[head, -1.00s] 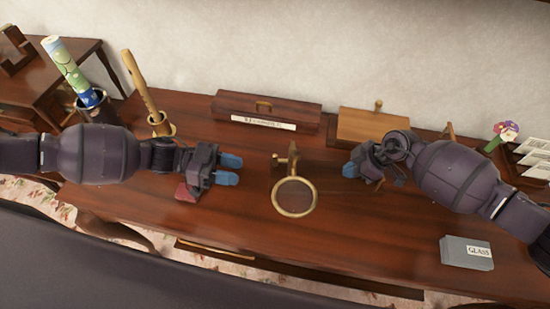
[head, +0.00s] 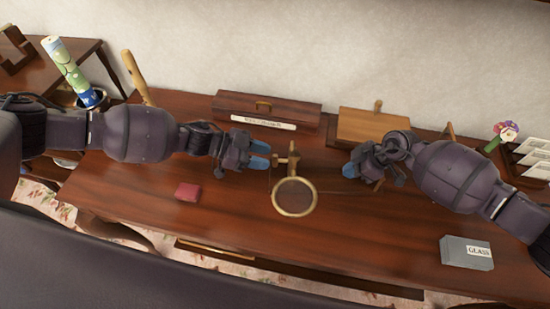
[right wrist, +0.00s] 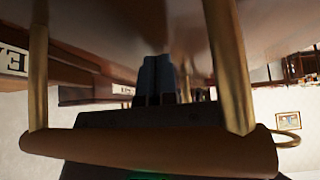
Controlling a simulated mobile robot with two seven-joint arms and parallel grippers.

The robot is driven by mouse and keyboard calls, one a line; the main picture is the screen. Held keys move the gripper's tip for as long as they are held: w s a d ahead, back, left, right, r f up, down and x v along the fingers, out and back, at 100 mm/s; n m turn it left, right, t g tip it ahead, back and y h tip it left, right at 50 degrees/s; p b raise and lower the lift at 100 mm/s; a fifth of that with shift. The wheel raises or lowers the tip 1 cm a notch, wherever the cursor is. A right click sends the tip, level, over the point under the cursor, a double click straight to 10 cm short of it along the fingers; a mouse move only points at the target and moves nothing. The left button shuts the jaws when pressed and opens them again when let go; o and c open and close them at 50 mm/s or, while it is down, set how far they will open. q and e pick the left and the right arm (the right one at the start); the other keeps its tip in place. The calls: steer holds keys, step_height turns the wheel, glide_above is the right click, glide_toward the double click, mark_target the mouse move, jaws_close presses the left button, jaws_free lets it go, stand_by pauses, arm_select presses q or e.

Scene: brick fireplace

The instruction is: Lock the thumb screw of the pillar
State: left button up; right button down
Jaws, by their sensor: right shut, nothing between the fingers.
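The brass pillar (head: 292,160) stands at the middle of the table and carries a round framed lens (head: 295,197) on its near side. A small part projects near the pillar's top; I cannot make out whether it is the thumb screw. My left gripper (head: 261,154) is just left of the pillar, its two blue fingers apart and empty, without clear contact. My right gripper (head: 351,170) is to the right of the pillar, apart from it. In the right wrist view its blue fingers (right wrist: 155,80) are together with nothing between them.
A dark wooden box (head: 266,110) and a lighter wooden box (head: 374,125) stand along the back. A small red object (head: 188,192) lies front left. A grey GLASS box (head: 466,253) lies front right.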

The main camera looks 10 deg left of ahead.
mark_target(275, 167)
arm_select(q)
steer(key=shift+x, duration=2)
jaws_close()
